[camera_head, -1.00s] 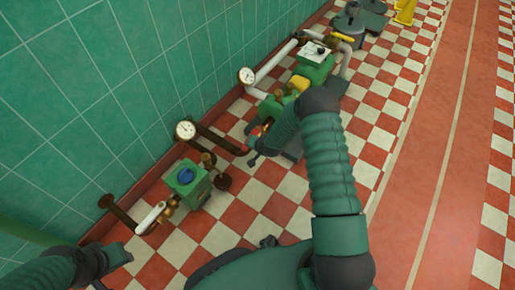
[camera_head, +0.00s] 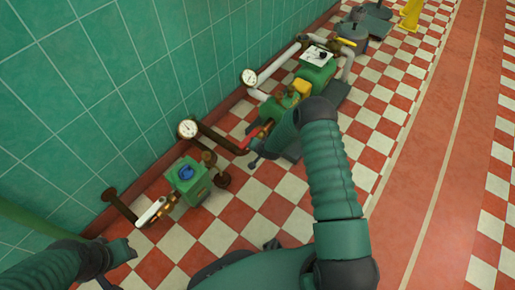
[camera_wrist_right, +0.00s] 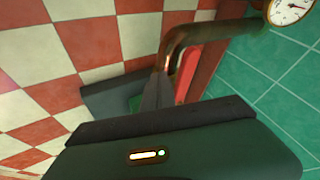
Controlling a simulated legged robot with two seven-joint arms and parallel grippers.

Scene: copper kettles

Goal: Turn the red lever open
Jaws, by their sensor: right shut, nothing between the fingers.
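The red lever (camera_head: 252,137) is by the dark pipe next to the green pump in the head view, partly covered by my right arm. It also shows as a red strip (camera_wrist_right: 189,74) behind the copper-brown pipe in the right wrist view. My right gripper (camera_head: 257,157) is shut and empty, low beside the lever. Its fingers (camera_wrist_right: 157,88) appear close to the red strip; I cannot tell whether they touch. My left gripper (camera_head: 122,268) is at the lower left, away from the lever, and its jaw opening is unclear.
A green box with a blue knob (camera_head: 186,173) and a white-handled valve (camera_head: 151,211) stand along the tiled wall. Gauges (camera_head: 187,129) sit on the pipes. A green machine (camera_head: 317,67) stands farther back. The checkered floor at right is clear.

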